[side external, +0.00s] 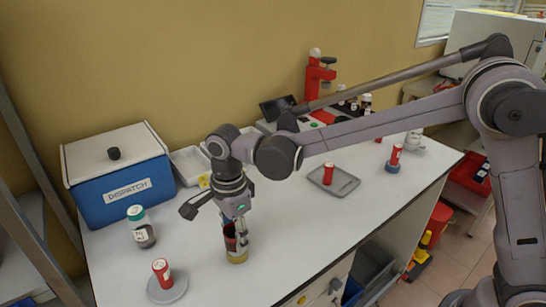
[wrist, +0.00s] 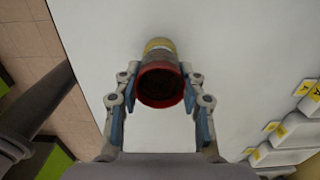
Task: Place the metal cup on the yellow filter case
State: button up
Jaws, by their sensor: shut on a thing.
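My gripper (side external: 237,236) is low over the front part of the white table, pointing down. It is shut on a cup-like cylinder with a red rim (wrist: 160,84) and a dark inside, which I take for the metal cup; its greyish wall shows beyond the rim. The fingers press it from both sides. A yellow round piece (side external: 237,257), likely the yellow filter case, shows directly under the held cup; a yellow band (wrist: 159,44) also shows at the cup's far end in the wrist view. I cannot tell whether cup and yellow piece touch or are apart.
A green-capped jar (side external: 143,228) and a red cylinder (side external: 161,268) on a grey round plate (side external: 167,289) stand to the left. A blue DISPATCH box (side external: 127,197) is behind them. A grey tray (side external: 345,186) with a red cylinder lies right. The table between is clear.

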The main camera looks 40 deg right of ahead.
jog(key=shift+f, duration=0.7)
jog(key=shift+f, duration=0.1)
jog(key=o, duration=1.1)
jog(key=shift+o, duration=0.2)
notch_tip(320, 180, up, 12)
jog(key=s+d+r+n+t, duration=0.1)
jog(key=s+d+n, duration=0.15)
jog(key=d, duration=0.25)
jog(key=s+d+n+t+y, duration=0.1)
jog(key=d+n, duration=0.2)
jog(key=d, duration=0.2)
jog(key=s+d+r+n+t, duration=0.1)
jog(key=s+d+n, duration=0.15)
jog(key=d, duration=0.25)
jog(key=s+d+f+n+t+h, duration=0.1)
jog(key=s+d+f+n+t, duration=0.3)
jog(key=d+n, duration=0.6)
jog(key=shift+s+f, duration=1)
jog(key=shift+s, duration=0.85)
